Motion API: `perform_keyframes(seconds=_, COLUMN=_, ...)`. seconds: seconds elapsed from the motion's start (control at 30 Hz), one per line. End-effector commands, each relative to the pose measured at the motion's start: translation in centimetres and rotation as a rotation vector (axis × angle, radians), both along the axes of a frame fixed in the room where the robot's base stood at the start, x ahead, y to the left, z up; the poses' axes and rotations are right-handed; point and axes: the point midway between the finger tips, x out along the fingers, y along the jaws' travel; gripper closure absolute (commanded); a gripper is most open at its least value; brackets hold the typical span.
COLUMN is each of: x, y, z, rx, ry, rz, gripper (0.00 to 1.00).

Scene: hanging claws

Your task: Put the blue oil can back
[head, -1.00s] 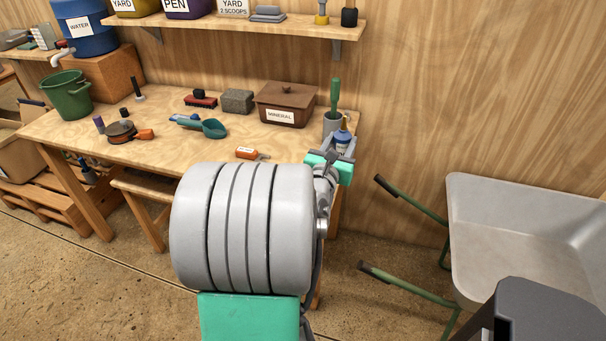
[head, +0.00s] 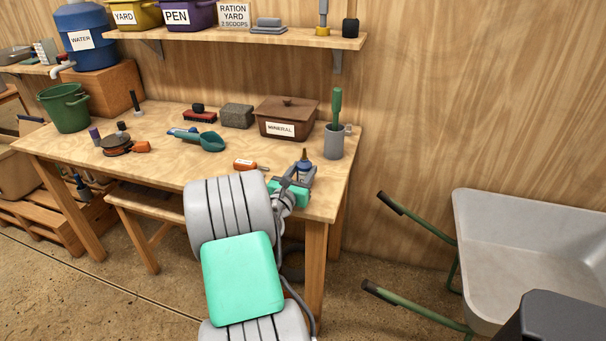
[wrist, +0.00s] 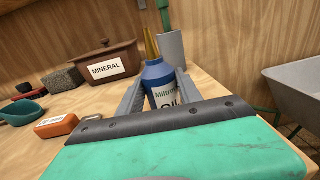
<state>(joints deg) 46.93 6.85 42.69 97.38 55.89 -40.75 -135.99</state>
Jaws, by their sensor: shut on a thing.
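The blue oil can (head: 304,167), with a pointed tan spout, is between the fingers of my gripper (head: 299,178) at the right front part of the workbench (head: 235,166). In the wrist view the can (wrist: 161,84) stands about upright, its label partly showing "Oil". Both grey fingers of my gripper (wrist: 158,92) press on its sides. The can's lower part is hidden behind my gripper, so I cannot tell whether it touches the bench top.
A grey cup holding a green-handled tool (head: 334,142) stands behind the can, near the brown MINERAL box (head: 286,116). A shelf (head: 240,35) runs above. A grey wheelbarrow (head: 530,245) stands at the right.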

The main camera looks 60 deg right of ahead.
Motion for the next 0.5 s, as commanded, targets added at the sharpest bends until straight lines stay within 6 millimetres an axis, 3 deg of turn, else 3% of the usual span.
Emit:
perform_keyframes(seconds=0.27, x=0.01, y=-0.01, z=-0.12, rx=-0.002, ry=0.000, rz=0.000, gripper=1.00)
perform_keyframes(seconds=0.3, x=0.00, y=0.00, z=-0.09, rx=-0.002, ry=0.000, rz=0.000, gripper=0.56)
perform_keyframes(seconds=0.5, x=0.00, y=0.00, z=-0.06, rx=-0.001, ry=0.000, rz=0.000, gripper=0.40)
